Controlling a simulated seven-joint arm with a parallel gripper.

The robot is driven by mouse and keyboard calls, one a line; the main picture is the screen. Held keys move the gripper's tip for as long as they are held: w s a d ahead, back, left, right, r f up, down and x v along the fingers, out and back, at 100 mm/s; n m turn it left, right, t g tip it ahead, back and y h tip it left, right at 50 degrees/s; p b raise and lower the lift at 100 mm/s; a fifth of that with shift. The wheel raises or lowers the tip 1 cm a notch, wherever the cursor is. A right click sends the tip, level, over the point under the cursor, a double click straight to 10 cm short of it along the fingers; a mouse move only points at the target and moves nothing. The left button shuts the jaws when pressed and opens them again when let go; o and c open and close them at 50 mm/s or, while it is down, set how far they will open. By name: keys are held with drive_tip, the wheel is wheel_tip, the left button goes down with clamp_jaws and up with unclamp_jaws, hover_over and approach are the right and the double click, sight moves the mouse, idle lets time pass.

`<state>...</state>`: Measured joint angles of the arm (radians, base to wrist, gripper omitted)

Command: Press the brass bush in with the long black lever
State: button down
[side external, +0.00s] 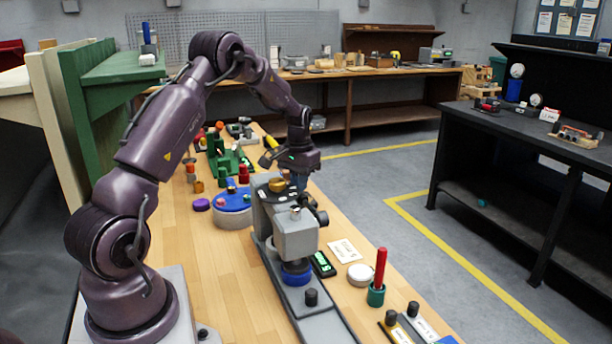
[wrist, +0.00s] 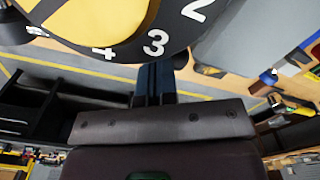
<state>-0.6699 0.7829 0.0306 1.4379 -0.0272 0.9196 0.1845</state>
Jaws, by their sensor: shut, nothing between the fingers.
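A grey press-like machine (side external: 297,236) stands on a long grey base on the bench in the side view. A blue round part (side external: 295,272) sits beneath its head. A brass-coloured round piece (side external: 277,185) shows on top behind the head; I cannot tell whether it is the bush. A black rounded part (side external: 321,217) sticks out at the machine's right; I cannot make out a long lever. My gripper (side external: 300,184) is over the machine's back end, its fingers shut and empty. In the wrist view, my fingers (wrist: 153,78) reach up beside a black and yellow numbered dial (wrist: 120,22), partly hiding its edge.
A blue-topped round fixture (side external: 232,201) and a green fixture (side external: 228,160) stand left of and behind the machine. A green display box (side external: 322,264), a white disc (side external: 361,275) and a red-handled tool in a green holder (side external: 378,280) stand at right. Bare wood lies at front left.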

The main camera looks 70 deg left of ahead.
drive_tip(key=shift+s+d+f, duration=0.1)
drive_tip(key=shift+f, duration=0.05)
wheel_tip(320, 180, up, 10)
drive_tip(key=d, duration=0.2)
drive_tip(key=shift+d+r, duration=0.25)
drive_tip(key=shift+d, duration=0.1)
idle(0.9)
drive_tip(key=shift+r, duration=0.1)
wheel_tip(320, 180, up, 5)
drive_tip(key=shift+f, duration=0.1)
idle(0.7)
